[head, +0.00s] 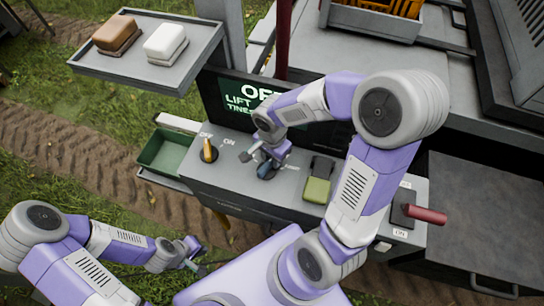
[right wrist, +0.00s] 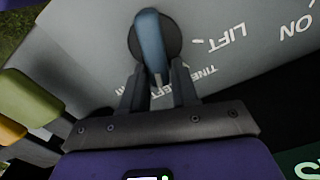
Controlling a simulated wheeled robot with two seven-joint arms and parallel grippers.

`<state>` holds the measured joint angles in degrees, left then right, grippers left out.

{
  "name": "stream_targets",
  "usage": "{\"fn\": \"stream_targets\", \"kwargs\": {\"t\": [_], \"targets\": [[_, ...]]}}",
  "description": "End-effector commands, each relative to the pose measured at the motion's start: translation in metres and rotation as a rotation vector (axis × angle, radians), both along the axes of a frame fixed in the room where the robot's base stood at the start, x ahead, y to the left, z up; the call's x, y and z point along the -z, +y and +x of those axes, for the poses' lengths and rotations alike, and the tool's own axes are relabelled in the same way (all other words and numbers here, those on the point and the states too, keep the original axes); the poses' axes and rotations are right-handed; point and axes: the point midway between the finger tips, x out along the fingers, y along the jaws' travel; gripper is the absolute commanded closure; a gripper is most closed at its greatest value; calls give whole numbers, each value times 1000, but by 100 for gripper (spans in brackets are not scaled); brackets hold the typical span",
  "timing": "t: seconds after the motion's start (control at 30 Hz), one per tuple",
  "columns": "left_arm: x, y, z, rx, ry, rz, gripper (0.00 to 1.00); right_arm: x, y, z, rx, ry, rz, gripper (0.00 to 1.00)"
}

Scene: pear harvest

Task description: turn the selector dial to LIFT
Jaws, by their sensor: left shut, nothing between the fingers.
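The selector dial is a blue knob on a dark round base, in the right wrist view (right wrist: 151,40) and partly hidden in the head view (head: 265,170). The printed word LIFT (right wrist: 225,37) is to its right in the wrist view, with a partly covered TINES label below that. My right gripper (right wrist: 158,72) reaches down at the dial, one finger on each side of the knob's near end. Whether the fingers press on it I cannot tell. My left gripper (head: 198,262) is shut and empty, low at the left, away from the panel.
The grey panel also carries a yellow toggle (head: 209,151), a green switch (head: 317,188) and a red-handled lever (head: 424,214). A dark screen (head: 236,98) behind shows green text, partly covered by my right arm. A green bin (head: 165,152) and a tray (head: 150,68) with two blocks are at left.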

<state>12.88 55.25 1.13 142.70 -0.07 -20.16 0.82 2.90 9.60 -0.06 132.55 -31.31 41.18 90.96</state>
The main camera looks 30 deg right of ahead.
Motion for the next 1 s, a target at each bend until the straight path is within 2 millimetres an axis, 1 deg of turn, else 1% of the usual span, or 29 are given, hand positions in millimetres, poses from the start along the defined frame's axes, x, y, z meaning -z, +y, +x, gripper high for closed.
{"fn": "stream_targets", "kwargs": {"t": [0.03,0.17,0.2,0.4,0.57,0.77,1.0], "targets": [[0,0,0,0,0,0,100,0,0,0,0,0,0,79],[0,0,0,0,0,0,100,0,0,0,0,0,0,99],[0,0,0,0,0,0,100,0,0,0,0,0,0,100],[1,0,0,0,0,0,100,0,0,0,-12,0,0,100],[3,0,0,0,0,0,100,0,1,2,-64,0,-1,100],[7,0,0,0,0,0,100,0,2,5,-193,-1,-1,100],[12,0,0,0,0,0,100,0,6,10,-413,-1,0,100]]}}
